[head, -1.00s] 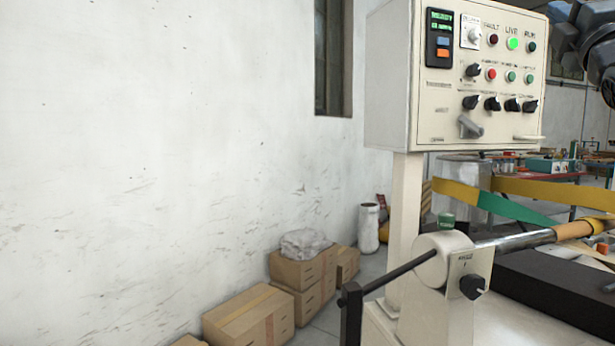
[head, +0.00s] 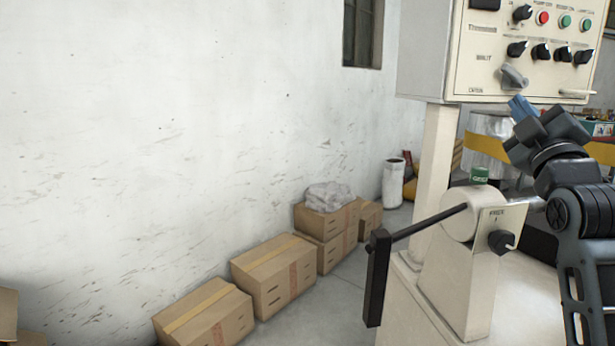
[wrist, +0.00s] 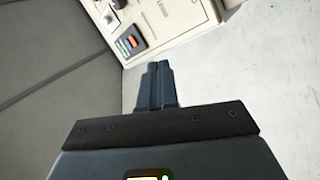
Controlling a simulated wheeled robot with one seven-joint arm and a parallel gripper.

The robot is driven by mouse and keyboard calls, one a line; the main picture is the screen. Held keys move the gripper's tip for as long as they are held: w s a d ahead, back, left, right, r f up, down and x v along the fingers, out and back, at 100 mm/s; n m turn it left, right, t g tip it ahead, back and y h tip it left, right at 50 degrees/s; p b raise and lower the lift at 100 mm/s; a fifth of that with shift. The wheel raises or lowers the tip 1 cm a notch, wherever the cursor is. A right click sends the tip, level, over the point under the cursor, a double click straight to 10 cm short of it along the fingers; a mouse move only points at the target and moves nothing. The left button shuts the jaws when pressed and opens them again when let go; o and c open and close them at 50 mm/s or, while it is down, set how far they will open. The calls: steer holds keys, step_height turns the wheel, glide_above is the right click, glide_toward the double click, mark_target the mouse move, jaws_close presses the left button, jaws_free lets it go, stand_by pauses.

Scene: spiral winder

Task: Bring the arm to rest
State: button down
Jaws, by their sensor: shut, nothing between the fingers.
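My arm stands at the right of the head view. My gripper (head: 521,107) shows there with its bluish fingertips pointing up, in front of the lower edge of the control box (head: 427,60) in the picture. In the wrist view the two fingers of my gripper (wrist: 157,66) lie together, with nothing between them. I cannot tell the exact gap between fingertips and panel.
The winder's cream bearing block (head: 468,268) with a black crank (head: 378,275) stands below the control box. Several cardboard boxes (head: 272,273) line the white wall (head: 150,130). A yellow band (head: 485,146) runs behind my gripper. Grey floor (head: 335,318) between boxes and machine is clear.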

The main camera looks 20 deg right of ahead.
steer(key=s+a+f+m+g+y, duration=0.1)
steer(key=a+f+m+y, duration=0.1)
steer(key=a+f, duration=0.6)
steer(key=s+a+f+m+y, duration=0.15)
steer(key=a+f, duration=0.35)
steer(key=f, duration=0.5)
steer(key=s+a+f+m+g+y, duration=0.2)
steer(key=s+a+f+y, duration=0.2)
steer(key=s+a+f, duration=0.85)
steer(key=s+a+f+g+y, duration=0.1)
steer(key=s+a, duration=0.3)
steer(key=s, duration=0.5)
steer(key=s+a+f+g+y, duration=0.1)
steer(key=s+a+f+y, duration=0.2)
steer(key=s, duration=0.7)
steer(key=shift+a+f+g+y, duration=0.35)
steer(key=shift+a+y, duration=0.15)
steer(key=shift+y, duration=0.15)
